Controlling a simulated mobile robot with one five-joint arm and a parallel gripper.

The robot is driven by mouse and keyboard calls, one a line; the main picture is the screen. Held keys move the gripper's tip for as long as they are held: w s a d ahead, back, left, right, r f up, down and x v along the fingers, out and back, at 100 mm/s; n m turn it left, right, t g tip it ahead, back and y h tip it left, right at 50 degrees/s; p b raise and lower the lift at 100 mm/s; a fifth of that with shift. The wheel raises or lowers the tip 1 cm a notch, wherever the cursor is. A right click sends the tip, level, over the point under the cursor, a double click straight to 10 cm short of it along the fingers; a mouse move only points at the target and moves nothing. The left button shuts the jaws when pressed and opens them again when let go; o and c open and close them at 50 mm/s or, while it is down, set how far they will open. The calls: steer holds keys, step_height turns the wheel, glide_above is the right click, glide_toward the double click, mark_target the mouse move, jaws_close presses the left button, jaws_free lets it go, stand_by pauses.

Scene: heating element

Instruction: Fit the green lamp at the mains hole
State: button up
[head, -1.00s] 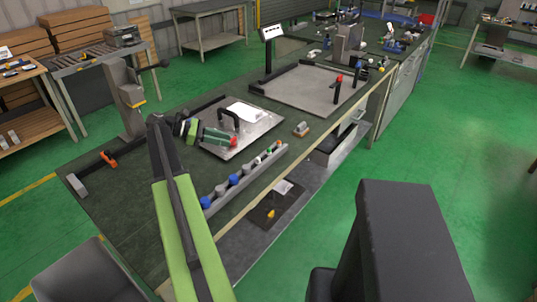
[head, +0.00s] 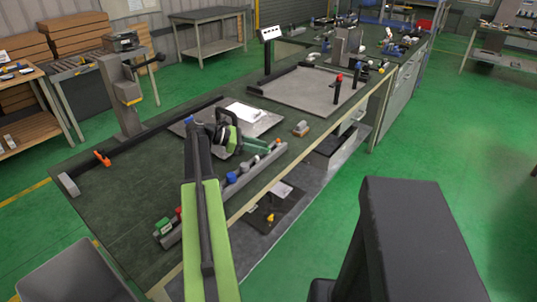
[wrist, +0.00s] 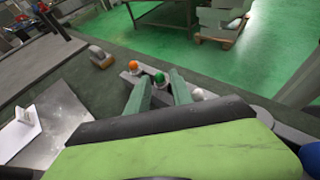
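My gripper (wrist: 159,82) is open in the wrist view, its two green fingers apart. The green lamp (wrist: 160,76) shows in the gap between the fingertips, standing in a grey rail. I cannot tell whether the fingers touch it. An orange lamp (wrist: 133,66) stands beyond it and a white lamp (wrist: 197,94) is on the near side. In the head view my gripper (head: 257,146) is over the far part of the rail (head: 246,179) and hides some of it. A metal plate (head: 263,125) with a white piece (head: 245,112) lies behind. I cannot make out the mains hole.
A blue cap (head: 231,177) stands in the rail. A small block (head: 301,129) sits on the bench to the right. A large framed tray (head: 305,92) with upright posts is farther back. The dark bench top at left is mostly clear.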

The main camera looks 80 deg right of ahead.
steer(key=shift+s+d+f, duration=0.2)
steer(key=shift+s+f, duration=0.1)
steer(key=shift+s, duration=0.3)
jaws_close()
steer(key=shift+a, duration=0.1)
steer(key=shift+w, duration=0.1)
steer(key=shift+r+p, duration=0.3)
steer(key=r+p, duration=0.4)
steer(key=shift+w+r+p, duration=0.35)
steer(key=shift+r+p, duration=0.05)
steer(key=d+r+p+v, duration=0.1)
steer(key=p+v, duration=0.4)
steer(key=v, duration=0.7)
steer(key=shift+d+p, duration=0.25)
steer(key=shift+p, duration=0.1)
